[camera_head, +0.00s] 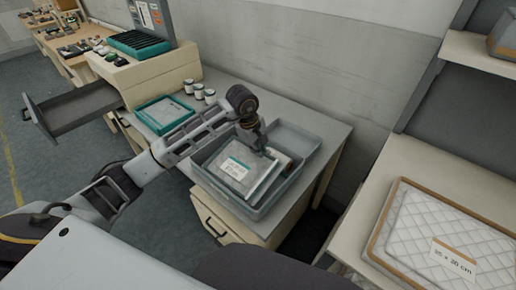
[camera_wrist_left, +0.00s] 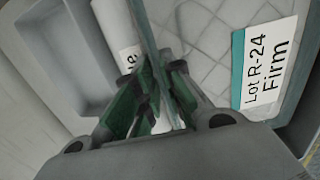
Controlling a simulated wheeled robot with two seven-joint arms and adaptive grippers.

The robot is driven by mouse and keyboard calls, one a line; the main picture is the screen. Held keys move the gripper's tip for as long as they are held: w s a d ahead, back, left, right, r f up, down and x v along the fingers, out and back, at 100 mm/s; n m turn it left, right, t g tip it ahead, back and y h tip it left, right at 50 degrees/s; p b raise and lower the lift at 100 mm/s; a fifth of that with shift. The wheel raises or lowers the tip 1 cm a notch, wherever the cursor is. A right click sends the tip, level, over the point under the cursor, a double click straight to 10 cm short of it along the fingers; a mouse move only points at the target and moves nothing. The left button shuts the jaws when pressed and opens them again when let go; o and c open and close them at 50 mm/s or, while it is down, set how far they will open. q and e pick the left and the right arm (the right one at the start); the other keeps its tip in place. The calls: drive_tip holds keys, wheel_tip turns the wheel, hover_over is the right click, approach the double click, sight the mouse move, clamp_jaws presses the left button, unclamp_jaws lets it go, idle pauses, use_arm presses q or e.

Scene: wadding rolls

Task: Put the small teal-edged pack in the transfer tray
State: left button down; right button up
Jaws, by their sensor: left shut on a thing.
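The small teal-edged pack (camera_head: 236,170), pale and quilted, lies in the near part of a grey tray (camera_head: 255,211) on the bench. My left gripper (camera_head: 260,148) reaches down at the pack's far right edge. In the wrist view its green fingers (camera_wrist_left: 150,105) are shut at that edge; the exact grip is partly hidden. A second pale item (camera_head: 283,160) with a white label lies right beside the pack. My right gripper is out of view.
The grey tray's far right compartment (camera_head: 296,141) looks empty. A teal-rimmed tray (camera_head: 165,113) and several small tins (camera_head: 198,90) stand left of it. An open drawer (camera_head: 75,107) juts out at left. A large tan-edged pad (camera_head: 440,228) lies on the right bench.

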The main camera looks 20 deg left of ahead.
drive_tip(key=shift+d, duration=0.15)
use_arm(q)
drive_tip(key=c, duration=1.6)
unclamp_jaws()
drive_tip(key=shift+o, duration=0.4)
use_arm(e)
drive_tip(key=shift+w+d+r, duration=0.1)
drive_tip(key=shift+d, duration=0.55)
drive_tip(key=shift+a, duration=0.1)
